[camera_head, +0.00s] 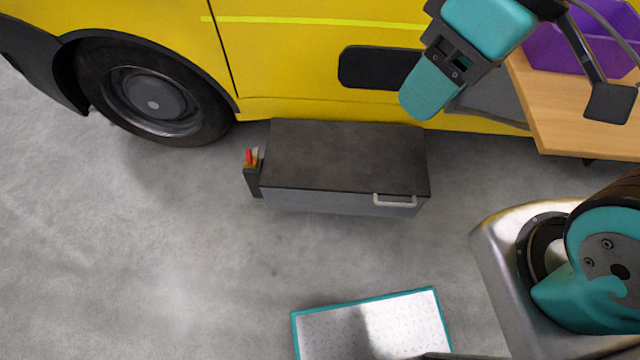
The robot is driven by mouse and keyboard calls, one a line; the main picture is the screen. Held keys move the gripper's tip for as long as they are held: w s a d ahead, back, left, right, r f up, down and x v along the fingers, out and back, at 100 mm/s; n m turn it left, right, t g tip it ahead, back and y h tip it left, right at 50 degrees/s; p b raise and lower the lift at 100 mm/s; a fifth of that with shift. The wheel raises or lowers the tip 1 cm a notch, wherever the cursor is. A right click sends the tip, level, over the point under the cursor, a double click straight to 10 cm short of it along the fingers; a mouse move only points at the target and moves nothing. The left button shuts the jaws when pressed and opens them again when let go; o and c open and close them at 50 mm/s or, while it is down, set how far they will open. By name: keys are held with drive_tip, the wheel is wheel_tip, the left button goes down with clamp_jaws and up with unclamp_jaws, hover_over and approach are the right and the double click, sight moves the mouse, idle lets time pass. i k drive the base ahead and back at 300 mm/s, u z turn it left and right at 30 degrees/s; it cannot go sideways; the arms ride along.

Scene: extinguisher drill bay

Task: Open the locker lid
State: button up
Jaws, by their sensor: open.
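The locker (345,202) is a low grey box on the floor beside the yellow vehicle. Its dark lid (345,155) lies flat on top and is shut. A pale bar handle (395,201) sits at the right of the front edge. My gripper (430,92) is at the upper right, in front of the vehicle side in the picture, above and apart from the locker's far right corner. Its jaws are open and hold nothing visible. Part of the wrist and arm runs out of the top edge. The inside of the locker is hidden.
A small holder (253,178) with red and pale items is on the locker's left side. A wooden table (560,115) with a purple bin (570,50) stands at the right. A teal-edged metal plate (400,325) lies in front. Floor at the left is clear.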

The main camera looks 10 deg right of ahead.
sight(375, 159)
drive_tip(key=u, duration=0.05)
drive_tip(key=i, duration=0.15)
drive_tip(key=z, duration=0.4)
drive_tip(key=k, duration=0.55)
drive_tip(key=z, duration=1)
drive_tip(key=k, duration=0.8)
drive_tip(key=z, duration=0.05)
drive_tip(key=i, duration=0.65)
